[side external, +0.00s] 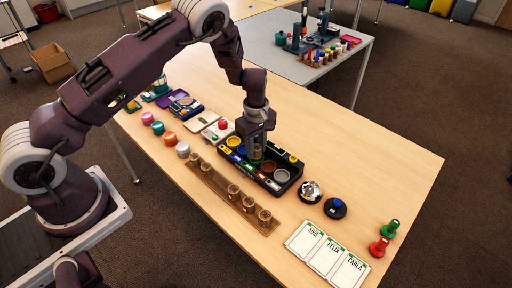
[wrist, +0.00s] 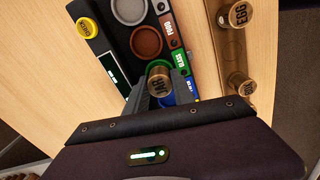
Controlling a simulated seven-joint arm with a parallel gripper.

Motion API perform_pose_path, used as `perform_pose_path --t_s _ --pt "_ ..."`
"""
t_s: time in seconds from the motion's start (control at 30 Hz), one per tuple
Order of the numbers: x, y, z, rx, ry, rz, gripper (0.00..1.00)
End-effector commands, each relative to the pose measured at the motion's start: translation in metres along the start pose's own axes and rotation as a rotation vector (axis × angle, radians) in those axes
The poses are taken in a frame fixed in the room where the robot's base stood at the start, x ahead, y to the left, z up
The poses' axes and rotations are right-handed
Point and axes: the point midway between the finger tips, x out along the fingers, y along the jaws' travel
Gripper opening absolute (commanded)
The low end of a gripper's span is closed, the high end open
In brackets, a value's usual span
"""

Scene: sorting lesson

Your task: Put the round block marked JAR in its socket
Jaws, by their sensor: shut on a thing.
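The round wooden block marked JAR (wrist: 159,76) is between the fingers of my gripper (wrist: 160,90) in the wrist view, its lettered top facing the camera. My gripper also shows in the side external view (side external: 258,153), low over the black sorting tray (side external: 290,184). The block is at the tray's green GLASS label (wrist: 183,64), over the green socket, whose rim is mostly covered by block and fingers. I cannot tell whether the block is above the socket or partly in it. A brown socket (wrist: 146,42) beside the FOOD label and a grey socket (wrist: 129,10) are empty.
A wooden rack (side external: 220,186) holds several round blocks, one marked EGG (wrist: 240,14). A silver bell (side external: 311,190), a black disc with a blue button (side external: 335,208), name cards (side external: 328,255) and red and green stampers stand right of the tray. The table behind the tray is clear.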

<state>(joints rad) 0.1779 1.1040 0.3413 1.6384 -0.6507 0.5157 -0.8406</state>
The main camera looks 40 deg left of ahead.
Motion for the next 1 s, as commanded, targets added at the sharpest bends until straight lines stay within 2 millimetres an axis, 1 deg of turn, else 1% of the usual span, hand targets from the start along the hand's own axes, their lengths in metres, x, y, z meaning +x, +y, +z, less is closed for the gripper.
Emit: perform_pose_path --t_s 0.63,0.67,0.7,1.0 --pt "0.012 0.000 0.000 0.000 0.000 0.000 0.00" --pt "0.012 0.000 0.000 0.000 0.000 0.000 0.34" --pt "0.011 0.000 0.000 0.000 0.000 0.000 0.39" --pt "0.009 0.000 0.000 0.000 0.000 0.001 0.39"
